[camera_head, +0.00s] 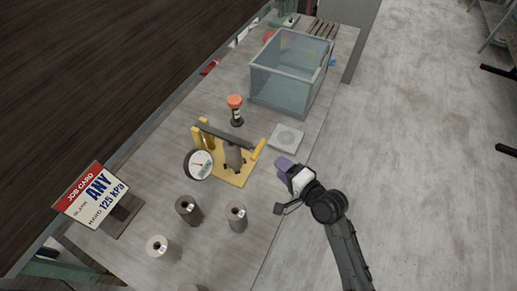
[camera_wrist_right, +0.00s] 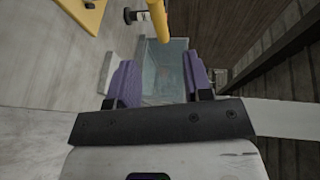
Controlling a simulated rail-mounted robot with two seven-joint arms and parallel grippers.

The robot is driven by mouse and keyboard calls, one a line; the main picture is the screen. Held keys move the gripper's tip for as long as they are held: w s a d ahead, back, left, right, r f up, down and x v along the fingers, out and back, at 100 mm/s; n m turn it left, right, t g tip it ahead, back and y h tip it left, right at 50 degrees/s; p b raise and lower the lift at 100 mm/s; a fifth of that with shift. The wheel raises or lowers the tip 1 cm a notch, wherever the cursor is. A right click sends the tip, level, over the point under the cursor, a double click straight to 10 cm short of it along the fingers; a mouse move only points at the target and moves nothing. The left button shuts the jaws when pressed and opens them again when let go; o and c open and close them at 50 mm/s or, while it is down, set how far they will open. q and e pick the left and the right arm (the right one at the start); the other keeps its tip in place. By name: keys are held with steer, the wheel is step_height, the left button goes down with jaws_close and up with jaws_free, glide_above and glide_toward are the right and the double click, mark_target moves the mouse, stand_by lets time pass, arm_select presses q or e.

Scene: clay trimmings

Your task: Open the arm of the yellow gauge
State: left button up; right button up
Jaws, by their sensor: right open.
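The yellow gauge (camera_head: 233,172) stands on the table in the head view, with a yellow base, yellow posts and a round white dial (camera_head: 198,164). Its dark grey arm (camera_head: 226,134) lies across the top, above a grey cylinder (camera_head: 235,157) on the base. A yellow handle (camera_head: 257,150) slants up at the right end; a yellow bar (camera_wrist_right: 158,20) shows ahead in the right wrist view. My right gripper (camera_head: 282,166) is to the right of the gauge, apart from it, open and empty; its purple fingers (camera_wrist_right: 160,82) stand apart. My left gripper is not in view.
A clear bin (camera_head: 290,75) stands behind the gauge. A red-topped dark item (camera_head: 236,110) and a grey square plate (camera_head: 286,137) are nearby. A job card (camera_head: 93,195) reading "ANY" and "125 kPa" stands at the left.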

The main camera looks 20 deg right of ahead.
mark_target(258, 148)
steer(key=b+x, duration=0.1)
steer(key=x, duration=1)
steer(key=shift+c, duration=0.3)
jaws_close()
